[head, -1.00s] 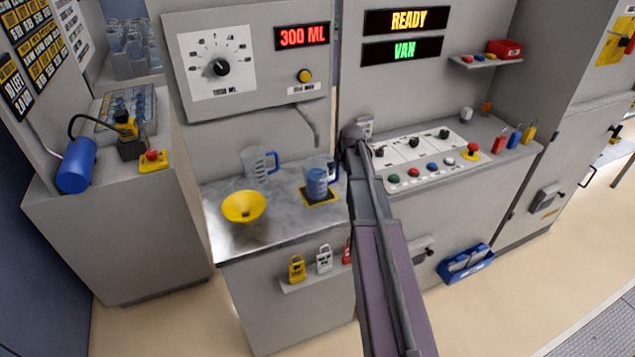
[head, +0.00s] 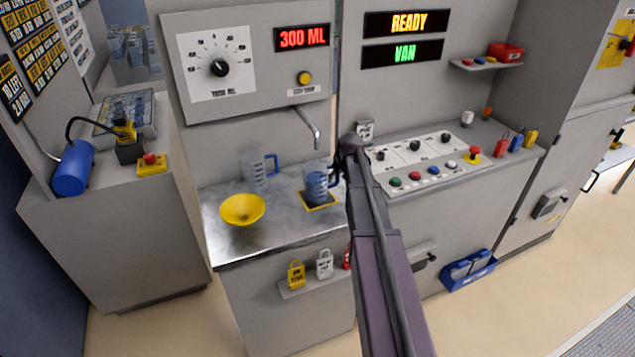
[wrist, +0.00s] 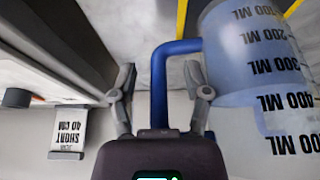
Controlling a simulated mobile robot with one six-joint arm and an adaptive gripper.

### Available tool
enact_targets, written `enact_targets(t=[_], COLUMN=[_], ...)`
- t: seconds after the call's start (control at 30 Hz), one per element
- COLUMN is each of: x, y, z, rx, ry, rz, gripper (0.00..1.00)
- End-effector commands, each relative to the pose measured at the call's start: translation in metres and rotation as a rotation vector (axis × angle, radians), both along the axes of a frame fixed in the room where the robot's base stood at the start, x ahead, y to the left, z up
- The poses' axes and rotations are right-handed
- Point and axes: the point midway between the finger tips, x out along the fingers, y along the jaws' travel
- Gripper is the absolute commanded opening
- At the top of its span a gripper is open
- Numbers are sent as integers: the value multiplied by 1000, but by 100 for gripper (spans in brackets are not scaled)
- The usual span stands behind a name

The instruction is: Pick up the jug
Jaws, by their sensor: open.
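A clear jug with blue liquid and a blue handle (head: 316,187) stands upright on a yellow-edged dark pad (head: 322,205) under the spout. In the wrist view the jug (wrist: 255,55) fills the right side, with its markings upside down. My gripper (wrist: 160,72) is open, with one finger on each side of the blue handle (wrist: 160,95). I cannot tell whether either finger touches it. In the head view my arm hides the gripper. A second clear jug (head: 258,171) with a blue handle stands behind and to the left.
The spout (head: 310,128) hangs above the pad. A control panel (head: 425,165) with buttons and knobs lies to the right. A tag (wrist: 70,130) shows left in the wrist view.

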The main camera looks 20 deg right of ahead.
Motion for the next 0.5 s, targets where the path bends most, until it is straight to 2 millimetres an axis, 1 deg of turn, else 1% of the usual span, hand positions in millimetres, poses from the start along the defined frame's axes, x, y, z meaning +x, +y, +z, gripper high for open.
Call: enact_targets(t=[0.03,0.07,0.1,0.17,0.2,0.27,0.5], x=[0,0,0,0,0,0,0], y=[0,0,0,0,0,1,2], z=[0,0,0,0,0,0,0], rx=[0,0,0,0,0,1,1], ry=[0,0,0,0,0,0,0], rz=[0,0,0,0,0,1,1], gripper=[62,59,47,29,17,0,0])
